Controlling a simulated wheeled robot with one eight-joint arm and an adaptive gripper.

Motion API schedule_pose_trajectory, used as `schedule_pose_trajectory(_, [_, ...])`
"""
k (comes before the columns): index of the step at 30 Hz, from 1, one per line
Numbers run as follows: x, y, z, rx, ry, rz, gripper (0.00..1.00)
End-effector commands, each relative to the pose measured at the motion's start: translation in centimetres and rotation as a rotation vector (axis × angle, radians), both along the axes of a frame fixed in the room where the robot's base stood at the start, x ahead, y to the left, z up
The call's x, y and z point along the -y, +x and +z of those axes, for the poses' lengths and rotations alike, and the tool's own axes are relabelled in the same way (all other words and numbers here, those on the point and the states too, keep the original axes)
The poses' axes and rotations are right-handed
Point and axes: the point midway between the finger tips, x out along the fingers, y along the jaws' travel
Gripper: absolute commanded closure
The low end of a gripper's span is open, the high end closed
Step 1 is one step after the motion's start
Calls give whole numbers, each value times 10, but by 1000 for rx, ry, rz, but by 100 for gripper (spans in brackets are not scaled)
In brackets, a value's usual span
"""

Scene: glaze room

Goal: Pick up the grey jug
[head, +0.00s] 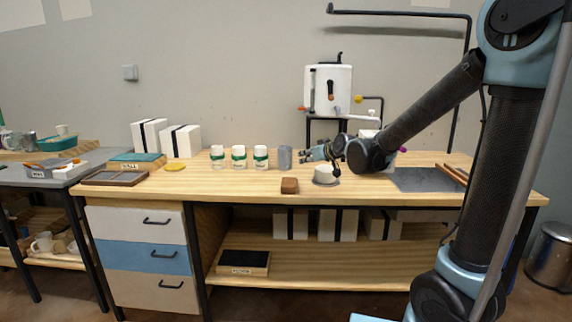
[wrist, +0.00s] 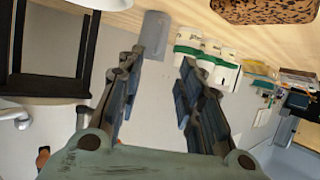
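The grey jug (head: 285,157) stands upright on the wooden workbench, just right of a row of white jars with green bands. It also shows in the wrist view (wrist: 155,35) as a plain grey cylinder at the top, near the left finger's tip. My gripper (head: 308,153) is to the right of the jug in the head view, low above the bench. In the wrist view my gripper (wrist: 161,62) has its two fingers spread apart with nothing held between them. The jug lies beyond the fingertips; I cannot tell the exact gap. No handle is visible on it.
White jars (head: 239,157) stand close left of the jug. A brown block (head: 289,185) and a white bowl (head: 324,171) are nearer the front edge. A white machine (head: 329,91) stands behind. Bare bench lies left of the block.

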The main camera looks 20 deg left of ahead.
Motion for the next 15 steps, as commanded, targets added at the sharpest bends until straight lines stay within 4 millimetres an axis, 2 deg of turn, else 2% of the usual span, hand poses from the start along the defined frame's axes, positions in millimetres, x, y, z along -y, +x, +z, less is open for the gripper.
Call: schedule_pose_trajectory(15, [-38, 39, -23, -1, -1, 0, 66])
